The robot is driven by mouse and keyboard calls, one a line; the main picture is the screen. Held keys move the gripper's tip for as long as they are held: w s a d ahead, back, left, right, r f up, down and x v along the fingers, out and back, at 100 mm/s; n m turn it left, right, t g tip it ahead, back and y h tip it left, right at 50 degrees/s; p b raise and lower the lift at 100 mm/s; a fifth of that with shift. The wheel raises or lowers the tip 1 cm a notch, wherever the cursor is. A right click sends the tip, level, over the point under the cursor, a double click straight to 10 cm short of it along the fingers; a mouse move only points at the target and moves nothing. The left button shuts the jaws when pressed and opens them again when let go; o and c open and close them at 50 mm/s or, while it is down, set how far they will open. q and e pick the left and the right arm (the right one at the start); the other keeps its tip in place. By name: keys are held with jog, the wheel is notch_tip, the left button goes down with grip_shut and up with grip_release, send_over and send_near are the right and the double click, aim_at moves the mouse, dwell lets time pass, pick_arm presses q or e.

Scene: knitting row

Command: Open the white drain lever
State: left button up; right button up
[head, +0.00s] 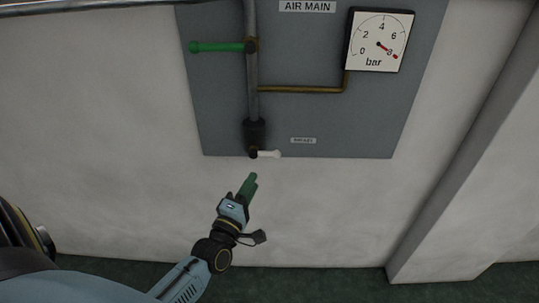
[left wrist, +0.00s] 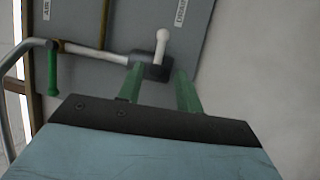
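The white drain lever (head: 268,154) is a short rounded handle at the bottom of the vertical pipe, pointing to the right in the head view. In the left wrist view the white lever (left wrist: 162,45) stands up from the dark fitting (left wrist: 150,70), just beyond my fingers. My left gripper (head: 250,184) has green fingers and is below the lever, apart from it in the head view. In the left wrist view its two fingers (left wrist: 160,88) are spread with a gap between them and hold nothing. My right gripper is in neither view.
A grey panel (head: 350,125) on the pale wall carries a green lever (head: 217,47), a brass pipe (head: 300,89) and a pressure gauge (head: 379,40) with its needle near 8. A pillar (head: 470,170) stands at the right. The wall below the panel is bare.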

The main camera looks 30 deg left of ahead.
aim_at(269, 154)
pick_arm(q)
jog(key=x, duration=1.2)
jog(key=shift+w+f, duration=0.1)
grip_shut()
